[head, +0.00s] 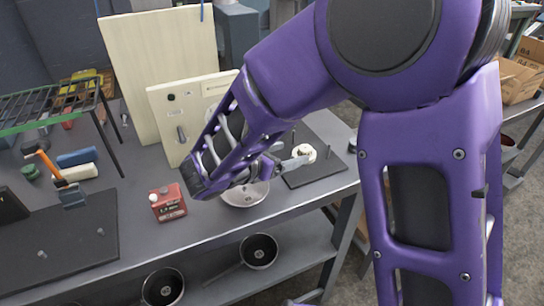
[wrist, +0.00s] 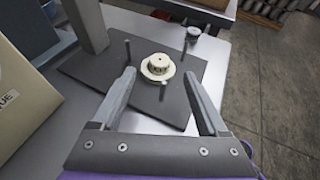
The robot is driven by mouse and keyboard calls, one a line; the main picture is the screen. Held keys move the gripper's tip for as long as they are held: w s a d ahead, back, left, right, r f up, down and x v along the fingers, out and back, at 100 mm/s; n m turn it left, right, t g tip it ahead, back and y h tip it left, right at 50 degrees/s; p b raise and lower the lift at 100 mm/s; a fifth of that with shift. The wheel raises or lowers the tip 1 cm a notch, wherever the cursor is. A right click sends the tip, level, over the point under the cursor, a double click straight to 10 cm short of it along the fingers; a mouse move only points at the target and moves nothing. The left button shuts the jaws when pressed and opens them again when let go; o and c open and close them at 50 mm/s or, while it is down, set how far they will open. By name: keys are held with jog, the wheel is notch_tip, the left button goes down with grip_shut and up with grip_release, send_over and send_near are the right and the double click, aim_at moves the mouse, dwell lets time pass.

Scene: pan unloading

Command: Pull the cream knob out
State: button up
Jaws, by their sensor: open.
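The cream knob (wrist: 157,67) sits on a dark square plate (wrist: 92,68) with short upright pins around it. In the wrist view it lies ahead of my gripper (wrist: 164,88), roughly between the lines of the two fingers. The fingers are apart and nothing is between their tips. In the head view the knob (head: 304,153) is at the right end of the bench on the same plate, close to my gripper (head: 289,160). My arm hides part of the gripper there.
Cream panels (head: 163,60) stand upright behind my forearm. A green rack (head: 45,103) is at far left. Two dark pans (head: 259,250) sit on the lower shelf.

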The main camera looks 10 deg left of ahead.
aim_at(304, 149)
jog(key=x, duration=0.6)
jog(key=shift+w, duration=0.1)
grip_shut()
dwell(0.6)
